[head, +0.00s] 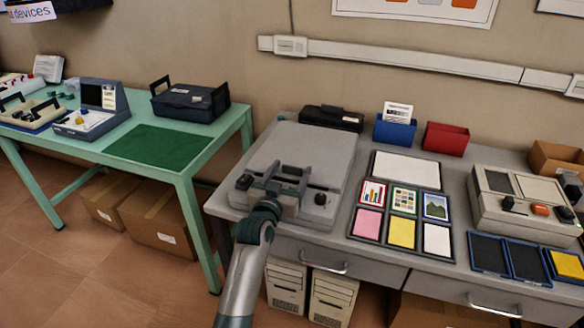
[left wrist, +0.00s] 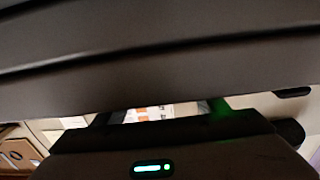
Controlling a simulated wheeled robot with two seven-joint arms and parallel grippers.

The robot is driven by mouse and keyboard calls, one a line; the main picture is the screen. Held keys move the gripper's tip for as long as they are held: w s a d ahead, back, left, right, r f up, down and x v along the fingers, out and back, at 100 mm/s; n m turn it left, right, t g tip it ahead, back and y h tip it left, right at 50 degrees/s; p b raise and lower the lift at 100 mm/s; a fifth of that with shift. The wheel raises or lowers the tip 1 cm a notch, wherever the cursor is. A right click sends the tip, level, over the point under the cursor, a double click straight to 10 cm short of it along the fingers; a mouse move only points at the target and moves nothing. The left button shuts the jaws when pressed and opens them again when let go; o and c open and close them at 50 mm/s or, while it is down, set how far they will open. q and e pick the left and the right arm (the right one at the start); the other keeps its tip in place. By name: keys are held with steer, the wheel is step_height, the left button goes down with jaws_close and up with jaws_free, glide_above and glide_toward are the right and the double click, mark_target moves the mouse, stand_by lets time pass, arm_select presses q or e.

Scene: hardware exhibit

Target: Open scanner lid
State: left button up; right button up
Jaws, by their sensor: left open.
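The scanner (head: 312,148) is a flat grey box on the grey desk, with its lid lying down flat. Dark knobs or buttons show at its front corners. My left gripper (head: 285,178) is open over the scanner's front edge, with its fingers pointing toward the back. I cannot tell whether the fingers touch the lid. In the left wrist view a dark grey banded surface (left wrist: 150,55) fills the upper part, very close. My gripper's dark body with a small lit indicator covers the bottom there. My right gripper is not in view.
Picture cards (head: 404,200) lie on a board right of the scanner. A black case (head: 332,118) lies behind it; blue (head: 395,130) and red (head: 446,138) bins stand near the wall. A beige device (head: 520,200) is at right. A green table (head: 150,148) stands left, across a gap.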

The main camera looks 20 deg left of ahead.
arm_select(q)
steer(key=shift+w, duration=0.8)
